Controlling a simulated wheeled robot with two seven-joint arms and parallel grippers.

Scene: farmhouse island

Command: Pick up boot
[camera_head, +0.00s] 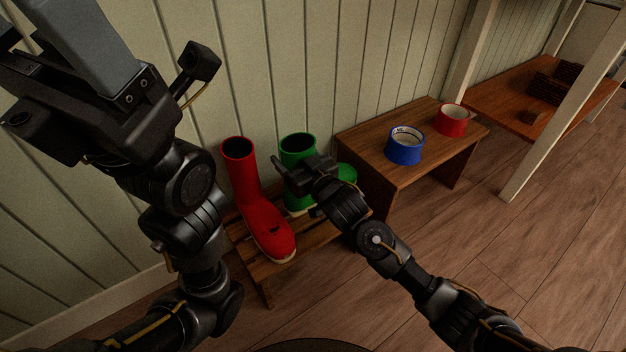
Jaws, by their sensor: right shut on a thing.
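A green boot (297,145) stands upright on a low wooden rack, partly hidden by my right gripper and arm. Its opening faces up, and green also shows to the right of the gripper. My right gripper (287,172) is at the front of its shaft and shut on it; the contact itself is partly hidden. A red boot (262,222) stands to the left on the same rack, toe toward the viewer. My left gripper (75,50) is raised at the top left, away from the boots; its fingertips do not show clearly.
The wooden rack (258,270) stands against a panelled wall. A white post (560,110) and another wooden table (500,100) stand farther right. The floor in front is clear.

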